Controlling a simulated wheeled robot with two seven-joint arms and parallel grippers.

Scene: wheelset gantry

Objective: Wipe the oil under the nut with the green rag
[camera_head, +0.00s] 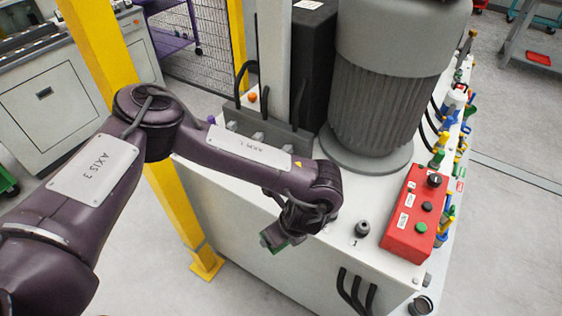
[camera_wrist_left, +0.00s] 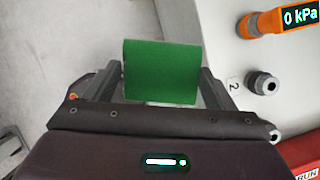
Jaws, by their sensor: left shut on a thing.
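My left gripper (camera_head: 274,238) is shut on the green rag (camera_wrist_left: 162,72). The rag hangs between the two fingers in the left wrist view, and a small green edge of it (camera_head: 281,248) shows in the head view. The gripper is at the near edge of the white cabinet top. A grey nut fitting (camera_wrist_left: 262,83) beside a label "2" is to the right of the rag in the wrist view, apart from it. Another dark fitting (camera_head: 362,228) stands by a label "1" in the head view. I cannot make out any oil. My right gripper is not in view.
A red control box (camera_head: 412,215) sits on the right of the white cabinet (camera_head: 240,205). A large grey motor (camera_head: 385,95) stands behind. An orange gauge reading 0 kPa (camera_wrist_left: 262,24) is at the wrist view's upper right. A yellow post (camera_head: 170,200) rises left of the cabinet.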

